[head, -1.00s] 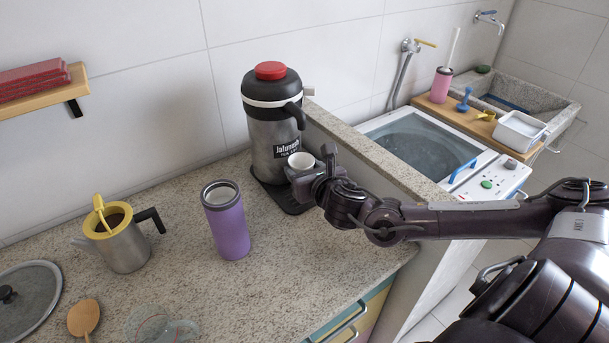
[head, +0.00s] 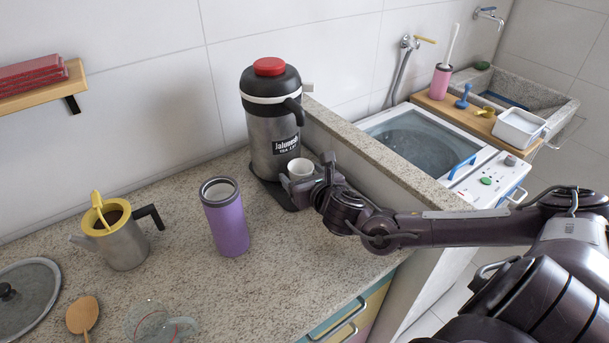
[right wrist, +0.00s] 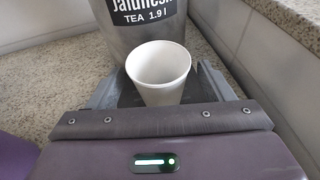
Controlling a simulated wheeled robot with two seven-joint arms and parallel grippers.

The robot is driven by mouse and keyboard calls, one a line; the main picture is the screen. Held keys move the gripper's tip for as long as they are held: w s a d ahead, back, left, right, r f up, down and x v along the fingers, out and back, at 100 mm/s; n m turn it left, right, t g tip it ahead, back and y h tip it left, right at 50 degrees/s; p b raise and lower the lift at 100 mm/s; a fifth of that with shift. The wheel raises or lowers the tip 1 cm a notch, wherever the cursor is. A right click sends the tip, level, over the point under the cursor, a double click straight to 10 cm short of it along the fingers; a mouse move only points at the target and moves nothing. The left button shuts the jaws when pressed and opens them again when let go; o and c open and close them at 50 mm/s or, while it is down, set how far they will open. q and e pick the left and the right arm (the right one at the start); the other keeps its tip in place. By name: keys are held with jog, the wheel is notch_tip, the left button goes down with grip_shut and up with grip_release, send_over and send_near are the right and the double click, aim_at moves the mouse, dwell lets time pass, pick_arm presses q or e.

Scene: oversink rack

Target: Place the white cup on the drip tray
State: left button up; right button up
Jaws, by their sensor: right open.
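The white cup (head: 300,168) is upright in front of the large steel dispenser, over the dark drip tray (head: 279,193). In the right wrist view the cup (right wrist: 160,68) is between the two fingers of my right gripper (right wrist: 160,88), with its empty inside showing. The fingers are open, one on each side of the cup. In the head view my right gripper (head: 308,181) is low at the tray and hides part of it and the cup's base. The cup appears to stand on the tray, though its bottom edge is hidden. My left gripper is not in view.
The dispenser (head: 272,125) with a red top stands right behind the cup. A stone ledge (head: 385,160) rises to the right. A purple tumbler (head: 226,218) and a steel pot (head: 120,240) stand to the left.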

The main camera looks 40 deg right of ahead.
jog(key=shift+r, duration=0.2)
jog(key=b+v, duration=0.2)
jog(key=v, duration=1)
